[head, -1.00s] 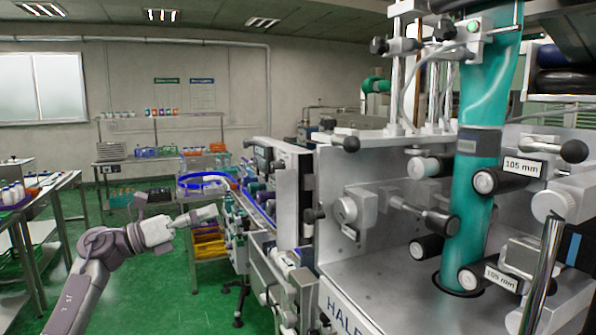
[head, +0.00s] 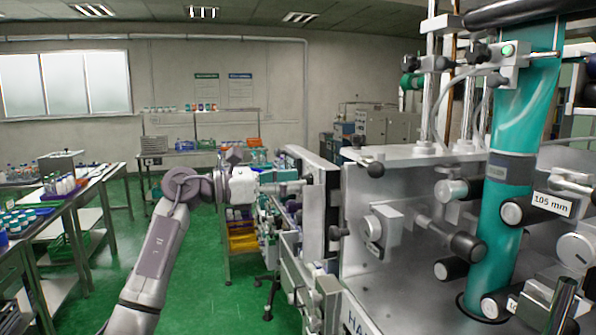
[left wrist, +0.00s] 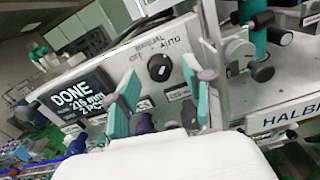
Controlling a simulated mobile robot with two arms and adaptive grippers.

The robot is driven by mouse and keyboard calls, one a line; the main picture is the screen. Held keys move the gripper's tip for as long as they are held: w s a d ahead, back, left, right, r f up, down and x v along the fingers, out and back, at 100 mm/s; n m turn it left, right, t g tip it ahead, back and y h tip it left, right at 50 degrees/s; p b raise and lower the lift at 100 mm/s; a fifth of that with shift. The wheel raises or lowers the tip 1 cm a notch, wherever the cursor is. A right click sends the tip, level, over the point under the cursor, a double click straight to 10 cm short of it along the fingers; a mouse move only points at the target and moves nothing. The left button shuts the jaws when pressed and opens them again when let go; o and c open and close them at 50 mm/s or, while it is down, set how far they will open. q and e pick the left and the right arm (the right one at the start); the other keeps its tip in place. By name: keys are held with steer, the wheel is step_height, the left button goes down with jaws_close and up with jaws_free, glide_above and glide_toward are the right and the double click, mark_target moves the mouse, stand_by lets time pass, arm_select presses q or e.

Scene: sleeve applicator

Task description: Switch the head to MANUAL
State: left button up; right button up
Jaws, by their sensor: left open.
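The machine's control panel (left wrist: 115,85) fills the middle of the left wrist view. It has a black rotary selector (left wrist: 160,67) with the labels OFF, MANUAL and AUTO around it. I cannot tell surely which label its pointer faces. A dark screen (left wrist: 78,103) beside it reads DONE, with a length in mm below. My left gripper (left wrist: 158,88) is open and empty, its teal fingers either side of the selector in the picture and apart from it. In the head view my left gripper (head: 300,186) is at the machine's left end; the panel face is hidden there. My right gripper is not in view.
The sleeve machine (head: 400,170) with its teal sleeve column (head: 515,150) fills the right side. Purple and dark knobs (left wrist: 145,124) sit low on the panel, close to the fingers. A bench (head: 65,215) with bottles stands at left. Green floor (head: 205,280) is open between.

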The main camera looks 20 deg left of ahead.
arm_select(q)
steer(key=shift+x, duration=0.8)
steer(key=shift+c, duration=0.3)
jaws_close()
steer(key=shift+n, duration=0.3)
steer(key=n+p, duration=0.1)
steer(key=n, duration=0.3)
steer(key=shift+a+r+p, duration=0.1)
steer(key=shift+p, duration=0.3)
steer(key=shift+w+n+p, duration=0.1)
steer(key=shift+n+p, duration=0.8)
steer(key=shift+n, duration=1.2)
